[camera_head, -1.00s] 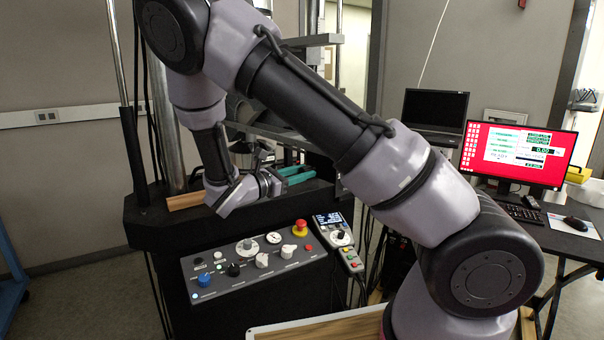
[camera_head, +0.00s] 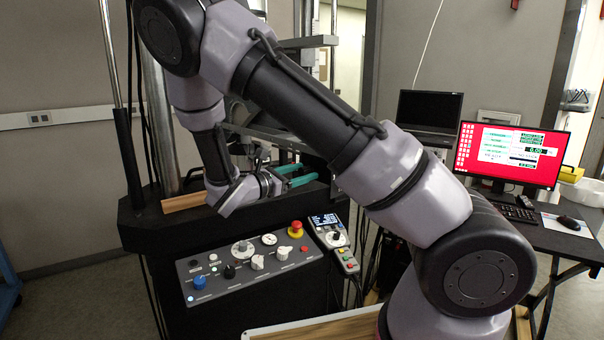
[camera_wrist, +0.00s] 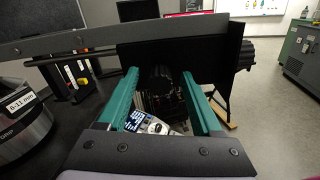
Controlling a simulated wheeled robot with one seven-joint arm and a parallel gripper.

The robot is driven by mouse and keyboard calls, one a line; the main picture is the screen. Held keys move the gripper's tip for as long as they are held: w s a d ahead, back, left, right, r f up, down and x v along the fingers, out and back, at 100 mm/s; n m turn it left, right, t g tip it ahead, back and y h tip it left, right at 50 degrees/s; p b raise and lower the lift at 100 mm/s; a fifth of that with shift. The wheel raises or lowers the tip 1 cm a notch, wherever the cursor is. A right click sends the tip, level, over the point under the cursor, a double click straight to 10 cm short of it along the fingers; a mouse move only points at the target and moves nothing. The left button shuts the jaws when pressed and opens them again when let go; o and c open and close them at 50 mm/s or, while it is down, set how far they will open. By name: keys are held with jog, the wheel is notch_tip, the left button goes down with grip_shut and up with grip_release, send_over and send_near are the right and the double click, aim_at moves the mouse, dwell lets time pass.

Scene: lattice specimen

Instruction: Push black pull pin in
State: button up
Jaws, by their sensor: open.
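My gripper (camera_head: 298,175) has two teal fingers and is open in front of the testing machine, above the black machine base (camera_head: 150,232). In the wrist view my gripper (camera_wrist: 163,85) shows its fingers spread well apart, with nothing held between them. A dark round part (camera_wrist: 158,78) shows beyond and between the fingers; I cannot tell whether it is attached to the machine. I cannot make out the black pull pin for certain in either view. Dark surroundings and my arm hide much of the machine's middle.
A control panel (camera_head: 225,268) with knobs and a red stop button stands in front of the base, beside a handset (camera_head: 335,240). A grey metal cylinder marked 6-11 mm (camera_wrist: 22,125) is close at left in the wrist view. A desk with a monitor (camera_head: 512,153) is at right.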

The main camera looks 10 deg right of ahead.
jog(key=v, duration=1)
jog(key=shift+s+a, duration=0.15)
jog(key=shift+a, duration=0.15)
